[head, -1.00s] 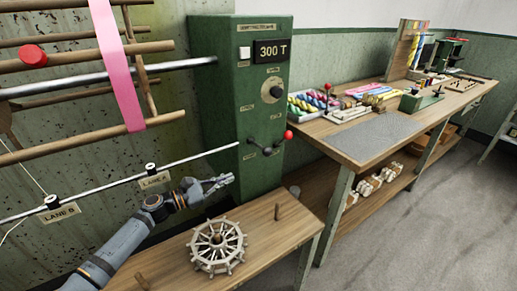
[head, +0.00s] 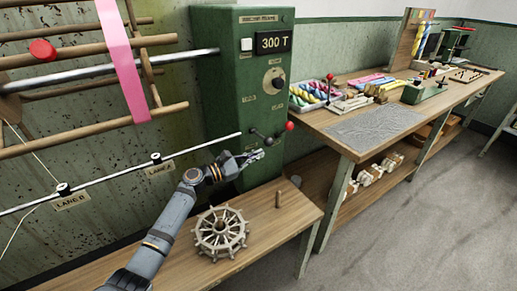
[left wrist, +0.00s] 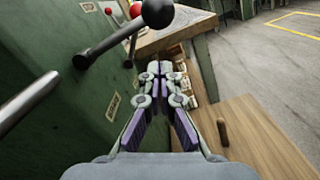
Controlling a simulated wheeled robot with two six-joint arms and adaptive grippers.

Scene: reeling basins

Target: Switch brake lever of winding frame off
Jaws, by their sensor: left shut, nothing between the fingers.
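The winding frame's green control cabinet (head: 240,85) stands behind the bench, with a lever assembly low on its front. The assembly has a red ball knob (head: 289,126) on the right and dark parts to its left. In the left wrist view a red ball (left wrist: 135,10) shows at the top, partly behind a larger dark ball (left wrist: 157,12) on a metal rod. My left gripper (head: 258,154) is shut and empty, just below the lever; whether it touches the lever I cannot tell. In the left wrist view its fingers (left wrist: 165,70) are together below the balls. My right gripper is out of view.
A spoked wooden wheel (head: 221,233) and a wooden peg (head: 278,199) are on the low bench below my arm. A longer workbench (head: 350,148) with coloured skeins stands at the right.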

